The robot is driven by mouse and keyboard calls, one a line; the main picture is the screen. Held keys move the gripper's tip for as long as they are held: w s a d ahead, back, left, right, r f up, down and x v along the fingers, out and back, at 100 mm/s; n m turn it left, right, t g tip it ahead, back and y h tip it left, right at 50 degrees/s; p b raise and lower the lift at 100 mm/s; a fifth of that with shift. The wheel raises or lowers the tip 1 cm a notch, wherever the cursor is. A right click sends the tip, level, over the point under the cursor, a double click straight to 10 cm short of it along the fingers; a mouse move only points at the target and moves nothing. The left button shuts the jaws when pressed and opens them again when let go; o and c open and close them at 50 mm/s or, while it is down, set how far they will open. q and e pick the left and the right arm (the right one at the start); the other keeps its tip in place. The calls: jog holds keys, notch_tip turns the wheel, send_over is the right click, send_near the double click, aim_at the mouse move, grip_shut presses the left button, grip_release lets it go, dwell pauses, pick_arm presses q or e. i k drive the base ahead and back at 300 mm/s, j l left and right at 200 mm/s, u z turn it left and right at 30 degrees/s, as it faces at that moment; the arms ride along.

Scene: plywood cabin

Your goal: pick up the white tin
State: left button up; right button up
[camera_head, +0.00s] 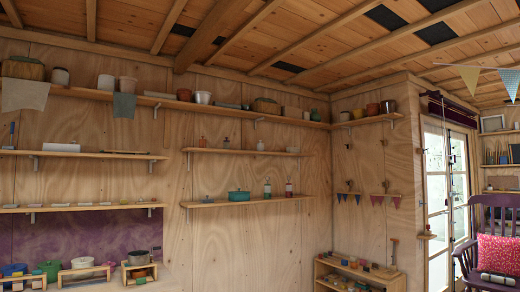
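I cannot tell for sure which thing is the white tin. On the long top shelf stand several pale round containers: one at the far left (60,76), a whitish one (106,82) beside a pinkish-white one (127,84), and a white bowl-like one (202,97) near the middle. A small white item (260,145) stands on the middle shelf. A white rounded thing (82,262) sits at the lower left on a small wooden stand. Neither of my grippers is in view.
A teal pot (239,195) stands on a lower wall shelf (205,203). A low wooden shelf unit (330,285) stands at the bottom centre right. A purple chair (463,255) with a pink cushion (498,253) is at the right, by a glazed door (436,180).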

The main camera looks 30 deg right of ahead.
aim_at(260, 146)
jog(key=i+l+z, duration=0.6)
jog(key=i+l, duration=0.2)
jog(key=i+l+z, duration=0.3)
jog(key=i, duration=0.15)
jog(key=i+l+z, duration=0.15)
jog(key=i+z, duration=0.15)
jog(key=i, duration=0.15)
jog(key=i+z, duration=0.3)
jog(key=i, duration=0.9)
jog(key=i+l+u, duration=0.1)
jog(key=i, duration=0.65)
jog(key=i+l+u, duration=0.1)
jog(key=i, duration=0.65)
